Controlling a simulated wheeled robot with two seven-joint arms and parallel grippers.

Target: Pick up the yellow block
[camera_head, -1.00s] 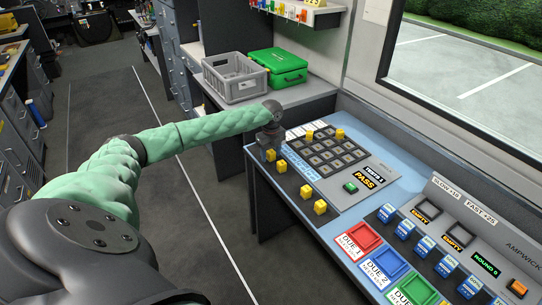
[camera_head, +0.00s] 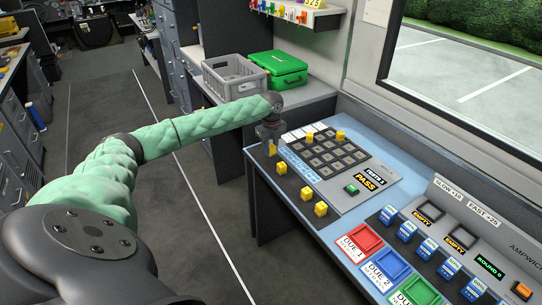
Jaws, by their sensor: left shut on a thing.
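Several yellow blocks stand on the console at the centre. My left gripper (camera_head: 270,142) points down at the far left end of the dark strip. It is shut on a yellow block (camera_head: 272,150), which is mostly hidden by the fingers. Other yellow blocks stand in a row on the strip: one (camera_head: 282,168) close by, then another (camera_head: 306,194) and a third (camera_head: 320,209) towards me. Two more yellow blocks, one (camera_head: 310,137) and another (camera_head: 340,136), stand at the far side of the dark key grid. My right gripper is not in view.
The key grid (camera_head: 325,158) lies right of the strip. A green button (camera_head: 351,189) and red, blue and green trays, the red one (camera_head: 361,241) nearest the grid, are on the console. A grey crate (camera_head: 232,78) and a green case (camera_head: 280,68) stand behind.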

